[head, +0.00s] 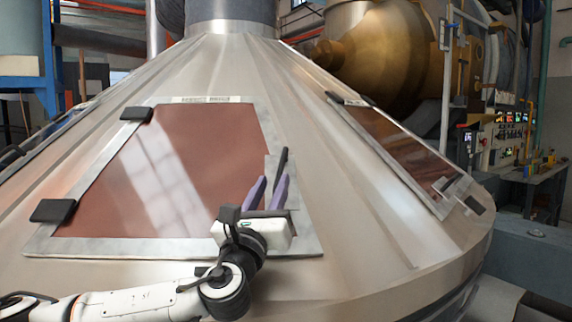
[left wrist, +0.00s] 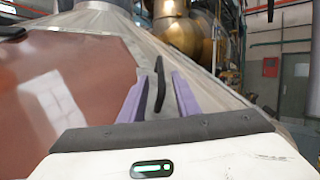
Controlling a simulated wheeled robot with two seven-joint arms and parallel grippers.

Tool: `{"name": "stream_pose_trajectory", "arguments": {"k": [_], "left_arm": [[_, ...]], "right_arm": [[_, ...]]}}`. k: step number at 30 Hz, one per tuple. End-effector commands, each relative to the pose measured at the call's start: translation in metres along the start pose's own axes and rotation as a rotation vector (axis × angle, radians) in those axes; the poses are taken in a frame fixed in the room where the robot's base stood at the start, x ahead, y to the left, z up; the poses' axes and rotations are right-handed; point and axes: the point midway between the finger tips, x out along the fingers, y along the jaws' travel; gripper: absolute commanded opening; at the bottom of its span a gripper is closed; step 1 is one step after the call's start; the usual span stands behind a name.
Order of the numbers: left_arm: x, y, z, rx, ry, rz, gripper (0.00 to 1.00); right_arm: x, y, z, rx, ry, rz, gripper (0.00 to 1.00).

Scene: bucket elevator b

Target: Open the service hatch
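The service hatch (head: 185,170) is a reddish-brown, glossy panel in a pale metal frame on the sloping metal cone. It looks closed, lying flush with the slope. Two black hinge blocks (head: 53,211) sit along its left side. A black handle (head: 281,163) stands on a metal plate at its right edge. My left gripper (head: 268,180) is at this right edge, its purple fingers apart. In the left wrist view, the handle (left wrist: 159,86) shows between the open fingers (left wrist: 159,78), with gaps visible on both sides. How deep it sits between them I cannot tell. My right gripper is out of view.
A second, similar hatch (head: 395,150) is on the cone's right face. The cone's smooth slope (head: 345,220) is clear between the two hatches. A brass-coloured vessel (head: 375,55) and a control panel (head: 507,130) stand behind to the right.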

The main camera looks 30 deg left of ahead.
Motion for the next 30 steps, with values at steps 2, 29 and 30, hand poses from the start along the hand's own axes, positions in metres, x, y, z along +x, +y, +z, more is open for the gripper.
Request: {"name": "stream_pose_trajectory", "arguments": {"k": [2,29,30], "left_arm": [[0.017,-0.001,0.003,-0.002,-0.001,0.002,0.29],[0.080,0.000,-0.001,-0.003,0.002,0.000,0.07],[0.080,0.000,-0.001,-0.003,0.002,0.000,0.01]], "right_arm": [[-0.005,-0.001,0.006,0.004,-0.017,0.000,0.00],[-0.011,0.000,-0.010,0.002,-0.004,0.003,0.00],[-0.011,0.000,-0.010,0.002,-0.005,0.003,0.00]]}}
